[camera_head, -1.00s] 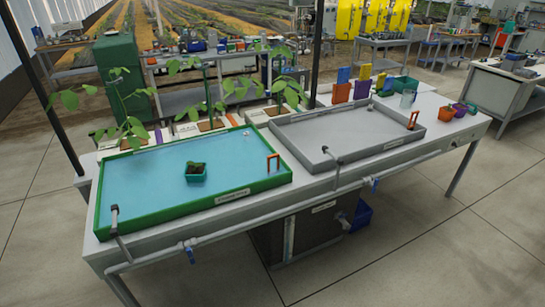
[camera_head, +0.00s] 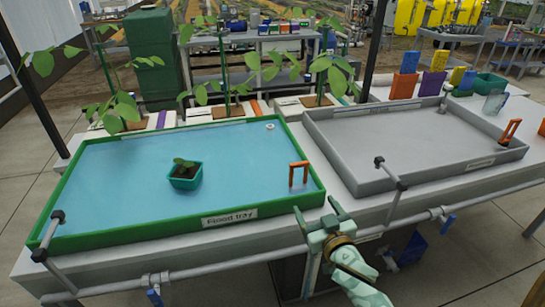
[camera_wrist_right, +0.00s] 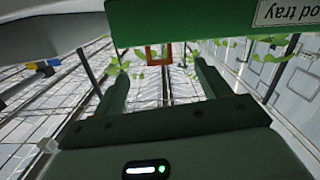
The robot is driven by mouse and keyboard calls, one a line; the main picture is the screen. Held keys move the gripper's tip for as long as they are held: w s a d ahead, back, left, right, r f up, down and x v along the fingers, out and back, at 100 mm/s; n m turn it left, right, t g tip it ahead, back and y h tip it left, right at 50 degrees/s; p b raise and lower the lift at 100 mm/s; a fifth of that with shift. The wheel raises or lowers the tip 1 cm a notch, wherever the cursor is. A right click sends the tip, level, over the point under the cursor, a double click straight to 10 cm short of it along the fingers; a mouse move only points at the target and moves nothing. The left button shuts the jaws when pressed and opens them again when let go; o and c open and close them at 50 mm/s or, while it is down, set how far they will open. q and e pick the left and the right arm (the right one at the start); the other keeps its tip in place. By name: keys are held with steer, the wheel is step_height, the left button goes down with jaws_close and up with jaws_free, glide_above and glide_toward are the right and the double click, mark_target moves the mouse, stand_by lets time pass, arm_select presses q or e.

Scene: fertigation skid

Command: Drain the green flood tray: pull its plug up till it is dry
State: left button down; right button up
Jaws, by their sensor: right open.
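The green flood tray (camera_head: 110,237) is on the bench at the left, labelled "Flood tray" and holding a sheet of blue water. An orange plug handle (camera_head: 299,165) stands upright at its right front corner. A teal pot with a seedling (camera_head: 185,182) stands in the water. My right gripper (camera_head: 318,212) is open and empty, just outside the tray's front right corner, nearer me than the handle. In the right wrist view the orange handle (camera_wrist_right: 149,56) shows beyond the open fingers (camera_wrist_right: 160,75), roughly between them, apart from them. My left gripper is out of view.
A grey tray (camera_head: 440,172) with its own orange handle (camera_head: 510,131) sits to the right. Another spout (camera_head: 50,234) is at the left. Tall plants (camera_head: 228,82) stand behind the green tray.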

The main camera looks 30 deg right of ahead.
mark_target(300, 165)
steer(key=shift+m+t+h, duration=0.3)
steer(key=shift+m, duration=0.5)
steer(key=r+b+x, duration=0.1)
steer(key=x, duration=0.4)
steer(key=r+b+x, duration=0.1)
steer(key=x, duration=0.4)
steer(key=r+b+x, duration=0.1)
steer(key=b+x, duration=0.1)
steer(key=x, duration=0.3)
steer(key=shift+w+d, duration=0.2)
steer(key=shift+w, duration=0.05)
steer(key=shift+w+r, duration=0.15)
steer(key=shift+w, duration=0.25)
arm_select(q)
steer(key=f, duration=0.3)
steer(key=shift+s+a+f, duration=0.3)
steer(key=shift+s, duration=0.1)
arm_select(e)
steer(key=shift+d+r, duration=0.1)
